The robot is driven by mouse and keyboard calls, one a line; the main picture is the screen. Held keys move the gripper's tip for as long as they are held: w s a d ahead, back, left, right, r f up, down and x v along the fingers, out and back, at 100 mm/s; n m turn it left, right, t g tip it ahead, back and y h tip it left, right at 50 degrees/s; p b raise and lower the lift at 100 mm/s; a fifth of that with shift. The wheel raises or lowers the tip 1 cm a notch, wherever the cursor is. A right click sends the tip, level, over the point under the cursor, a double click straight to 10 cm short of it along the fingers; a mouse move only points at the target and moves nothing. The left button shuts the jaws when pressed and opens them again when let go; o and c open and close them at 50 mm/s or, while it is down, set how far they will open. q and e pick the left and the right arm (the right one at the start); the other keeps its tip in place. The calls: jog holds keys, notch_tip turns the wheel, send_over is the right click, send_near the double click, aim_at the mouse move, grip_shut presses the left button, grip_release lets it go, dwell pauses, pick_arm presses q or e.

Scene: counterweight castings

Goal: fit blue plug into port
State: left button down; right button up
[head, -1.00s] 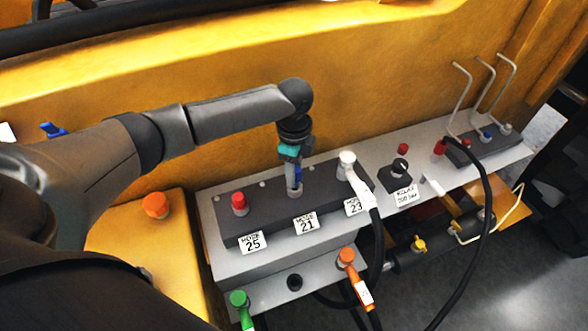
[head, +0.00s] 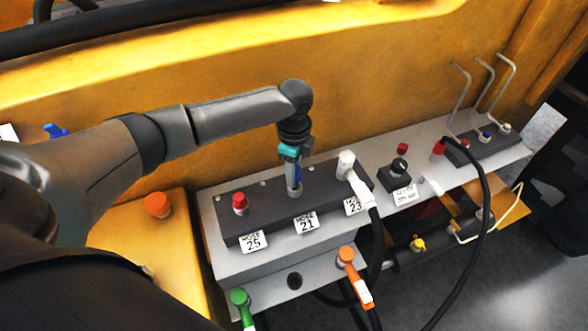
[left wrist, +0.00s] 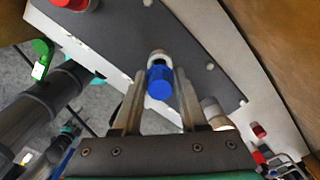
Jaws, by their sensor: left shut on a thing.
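The blue plug (head: 298,173) is between the fingers of my left gripper (head: 294,182), which is shut on it above the dark block by the label 21. In the left wrist view the blue plug (left wrist: 160,84) shows between the fingertips of the left gripper (left wrist: 159,80). The pale metal port (left wrist: 158,57) lies directly beyond the plug, in line with it; in the head view the port (head: 294,193) is just below the fingers. The plug hides part of the port, so I cannot tell how far it sits inside. My right gripper is not in view.
A red cap (head: 240,203) stands left on the dark block (head: 268,215). A white plug (head: 347,163) with a cable stands to the right. Orange (head: 346,256) and green (head: 239,298) handles are in front. The yellow wall (head: 210,130) rises close behind.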

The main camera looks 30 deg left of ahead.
pick_arm(q)
jog(key=shift+p, duration=0.4)
jog(key=shift+p, duration=0.35)
dwell(0.5)
jog(key=shift+f+b, duration=0.8)
jog(key=shift+f, duration=0.65)
jog(key=shift+c, duration=1.8)
grip_release()
notch_tip(320, 180, up, 15)
jog(key=shift+p, duration=0.4)
jog(key=shift+r, duration=0.1)
